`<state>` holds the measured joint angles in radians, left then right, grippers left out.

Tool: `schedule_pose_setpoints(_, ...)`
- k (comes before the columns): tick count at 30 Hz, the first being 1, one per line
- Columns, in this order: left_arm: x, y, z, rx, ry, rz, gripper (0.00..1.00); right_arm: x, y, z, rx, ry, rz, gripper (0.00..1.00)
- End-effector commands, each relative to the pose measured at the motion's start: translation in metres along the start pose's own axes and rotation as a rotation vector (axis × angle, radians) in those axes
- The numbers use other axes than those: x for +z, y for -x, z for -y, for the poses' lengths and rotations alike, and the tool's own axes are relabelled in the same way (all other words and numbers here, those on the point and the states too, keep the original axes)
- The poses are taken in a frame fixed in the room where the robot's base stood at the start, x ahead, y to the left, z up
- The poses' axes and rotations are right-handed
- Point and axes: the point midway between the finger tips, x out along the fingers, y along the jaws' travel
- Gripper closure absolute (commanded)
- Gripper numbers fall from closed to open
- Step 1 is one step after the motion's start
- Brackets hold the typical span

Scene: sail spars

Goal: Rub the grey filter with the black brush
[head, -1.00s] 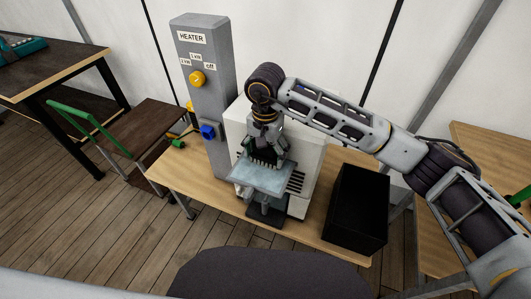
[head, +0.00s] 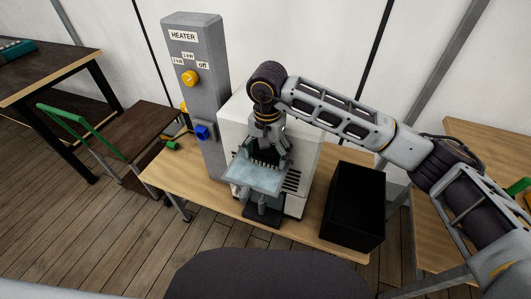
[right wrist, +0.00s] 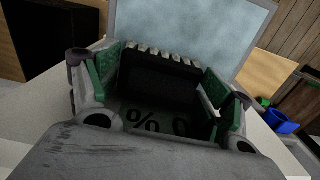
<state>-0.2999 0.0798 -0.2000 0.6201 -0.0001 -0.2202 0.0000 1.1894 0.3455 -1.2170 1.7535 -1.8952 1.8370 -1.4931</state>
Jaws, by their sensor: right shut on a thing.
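The grey filter (head: 254,178) is a flat, mottled blue-grey plate standing out level in front of the white machine; it also fills the top of the right wrist view (right wrist: 190,25). My right gripper (head: 268,150) is shut on the black brush, with its green pads on both sides of the brush body (right wrist: 160,82). The brush's pale bristles (head: 264,161) point toward the filter and are at its back edge; I cannot tell whether they touch it. My left gripper is not in view.
The white machine (head: 308,150) is close behind my gripper. A grey heater column (head: 196,90) with yellow and blue knobs stands left, and a black box (head: 355,205) right, on the wooden table (head: 170,170).

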Motion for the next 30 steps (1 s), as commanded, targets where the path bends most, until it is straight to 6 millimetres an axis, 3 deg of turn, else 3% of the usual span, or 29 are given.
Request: schedule_pose_setpoints(30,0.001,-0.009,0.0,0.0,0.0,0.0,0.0,-0.001,-0.002,-0.021,0.004,-0.001,0.001,0.44)
